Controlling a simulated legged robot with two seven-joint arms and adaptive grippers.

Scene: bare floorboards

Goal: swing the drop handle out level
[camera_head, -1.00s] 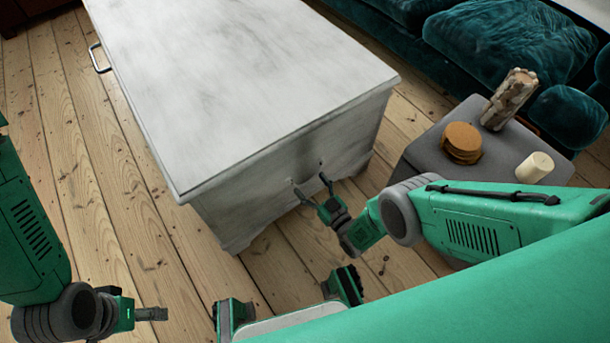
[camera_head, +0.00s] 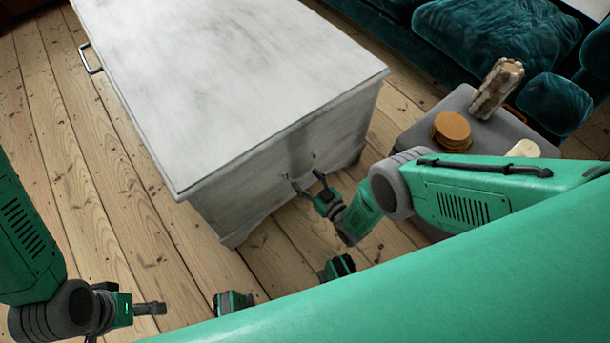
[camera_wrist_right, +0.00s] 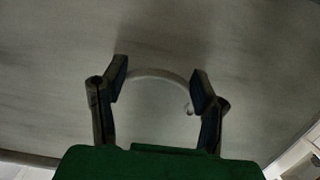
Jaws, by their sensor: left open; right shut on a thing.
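The drop handle is a pale curved bar (camera_wrist_right: 163,74) on the end face of a whitewashed chest (camera_head: 230,80). In the right wrist view it arcs between the two fingers of my right gripper (camera_wrist_right: 159,78), and one end shows at a small mount on the right. In the head view my right gripper (camera_head: 304,181) is at the chest's end face, shut on the handle, which it largely hides there. How far the handle is swung out is hard to tell. My left gripper (camera_head: 150,309) is open and empty over the floor at the lower left, apart from the chest.
Another metal handle (camera_head: 89,58) shows on the chest's left side. A grey side table (camera_head: 408,168) at right bears a brown round stack (camera_head: 452,127), a patterned upright piece (camera_head: 496,88) and a pale candle-like cylinder (camera_head: 522,149). A teal sofa (camera_head: 500,35) stands behind. Floorboards at left are clear.

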